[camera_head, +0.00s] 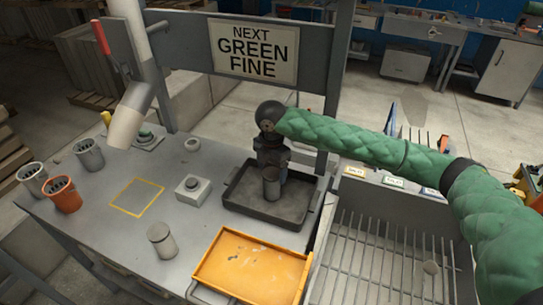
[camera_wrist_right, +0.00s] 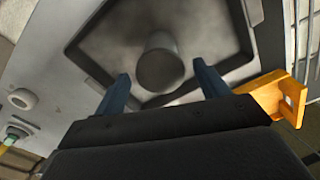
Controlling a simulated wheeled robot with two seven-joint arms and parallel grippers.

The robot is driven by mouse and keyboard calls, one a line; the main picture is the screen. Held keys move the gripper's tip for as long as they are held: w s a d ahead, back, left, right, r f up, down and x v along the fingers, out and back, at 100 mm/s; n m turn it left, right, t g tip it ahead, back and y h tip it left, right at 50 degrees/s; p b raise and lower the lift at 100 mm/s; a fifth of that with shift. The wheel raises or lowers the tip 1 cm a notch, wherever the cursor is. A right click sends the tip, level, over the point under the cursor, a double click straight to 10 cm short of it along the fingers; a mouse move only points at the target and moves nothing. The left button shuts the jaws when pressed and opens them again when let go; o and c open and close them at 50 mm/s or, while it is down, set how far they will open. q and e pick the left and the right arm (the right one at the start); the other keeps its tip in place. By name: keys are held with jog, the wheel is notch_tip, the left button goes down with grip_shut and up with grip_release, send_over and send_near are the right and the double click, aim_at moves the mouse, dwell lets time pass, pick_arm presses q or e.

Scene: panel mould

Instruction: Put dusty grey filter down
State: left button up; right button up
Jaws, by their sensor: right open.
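A grey cylinder, which looks like the dusty grey filter (camera_head: 271,184), stands upright in the dark tray (camera_head: 237,206) in the head view. It also shows in the right wrist view (camera_wrist_right: 161,66), with the dusty tray floor (camera_wrist_right: 105,38) around it. My right gripper (camera_wrist_right: 160,84) is open, with its two blue fingers apart on either side of the cylinder's near end. In the head view it points down right above the cylinder, and its fingertips are hard to make out. I cannot tell whether a finger touches the cylinder. My left gripper is not in view.
An orange tray (camera_head: 252,268) lies in front of the dark tray. Several cups stand at left. A slatted rack (camera_head: 375,260) is at right. A sign reads "NEXT GREEN FINE" (camera_head: 253,51).

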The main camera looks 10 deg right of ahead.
notch_tip(320, 180, up, 7)
jog(key=shift+r+b, duration=0.1)
jog(key=shift+b, duration=1.15)
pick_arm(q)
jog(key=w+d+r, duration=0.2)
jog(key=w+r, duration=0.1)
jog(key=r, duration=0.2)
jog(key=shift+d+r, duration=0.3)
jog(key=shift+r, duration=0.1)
pick_arm(e)
jog(key=shift+r, duration=0.55)
